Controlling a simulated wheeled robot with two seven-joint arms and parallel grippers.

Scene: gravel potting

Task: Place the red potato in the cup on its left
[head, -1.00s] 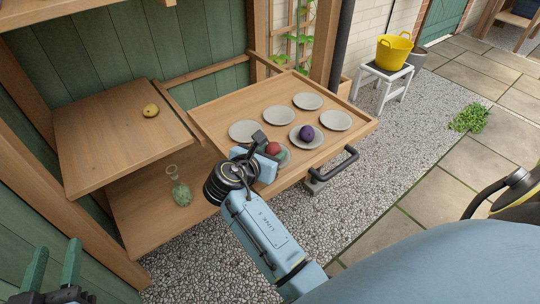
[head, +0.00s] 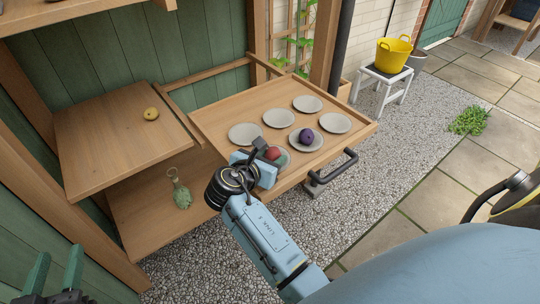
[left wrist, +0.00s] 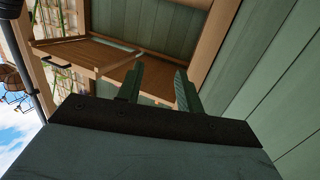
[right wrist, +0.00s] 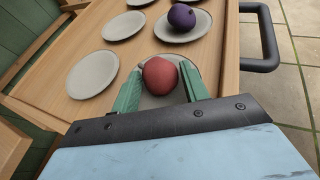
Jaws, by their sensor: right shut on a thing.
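The red potato (head: 272,153) is at the front corner of the wooden tray, over a shallow pale dish (head: 284,160). My right gripper (head: 266,151) is shut on it. In the right wrist view the red potato (right wrist: 160,76) sits between the two green fingers, with its dish (right wrist: 192,68) showing beside and below it. Whether it touches the dish I cannot tell. An empty pale dish (head: 244,133) lies to its left; it also shows in the right wrist view (right wrist: 92,75). My left gripper (head: 57,268) is open and empty, far from the tray; its fingers (left wrist: 158,85) stand apart.
The tray (head: 228,105) holds several dishes; one carries a purple potato (head: 306,135), others are empty. A black handle (head: 333,168) is on its front edge. A yellow potato (head: 151,114) lies on the left shelf, a green bottle-like object (head: 181,196) on the lower one.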

